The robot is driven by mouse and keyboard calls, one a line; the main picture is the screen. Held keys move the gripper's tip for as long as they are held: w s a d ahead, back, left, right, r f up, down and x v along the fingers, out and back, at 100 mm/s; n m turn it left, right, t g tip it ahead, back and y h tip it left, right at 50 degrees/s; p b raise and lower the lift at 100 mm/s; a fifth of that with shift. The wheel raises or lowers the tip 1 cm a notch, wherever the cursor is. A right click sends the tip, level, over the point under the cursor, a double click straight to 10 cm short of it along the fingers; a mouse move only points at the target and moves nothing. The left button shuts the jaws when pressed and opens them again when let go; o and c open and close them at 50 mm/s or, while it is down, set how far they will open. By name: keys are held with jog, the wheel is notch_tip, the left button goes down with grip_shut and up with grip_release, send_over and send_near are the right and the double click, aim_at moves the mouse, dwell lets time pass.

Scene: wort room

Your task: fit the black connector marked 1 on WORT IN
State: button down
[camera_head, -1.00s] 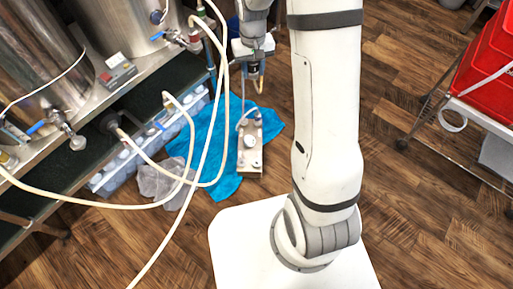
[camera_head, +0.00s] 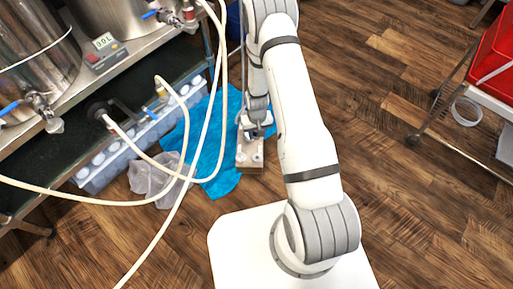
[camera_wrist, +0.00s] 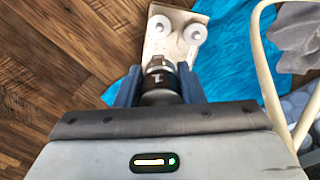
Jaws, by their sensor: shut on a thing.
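My gripper (camera_wrist: 160,88) is shut on the black connector (camera_wrist: 162,78), which has a white 1 on its side. In the head view my gripper (camera_head: 257,128) is low over the far part of a pale metal unit (camera_head: 250,163) on the floor; the connector cannot be made out there. In the wrist view the unit (camera_wrist: 157,51) lies just beyond the connector, with two round white fittings, a left one (camera_wrist: 160,25) and a right one (camera_wrist: 195,33). The connector's tip overlaps the unit's near end in the picture; I cannot tell whether they touch. No WORT IN label is readable.
Pale hoses (camera_head: 160,246) loop from the steel vessels (camera_head: 40,55). A cart with red crates (camera_head: 493,65) stands right. Open wooden floor lies between.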

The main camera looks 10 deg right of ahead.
send_near(258, 158)
jog(key=shift+w+f+b, duration=0.2)
jog(key=shift+f+b, duration=1.9)
jog(key=shift+b, duration=0.7)
jog(key=shift+s, duration=0.15)
jog(key=shift+f+b, duration=1)
jog(key=shift+f, duration=0.3)
jog(key=c, duration=0.9)
grip_release()
jog(key=shift+r+p, duration=1.8)
jog(key=shift+r, duration=2.15)
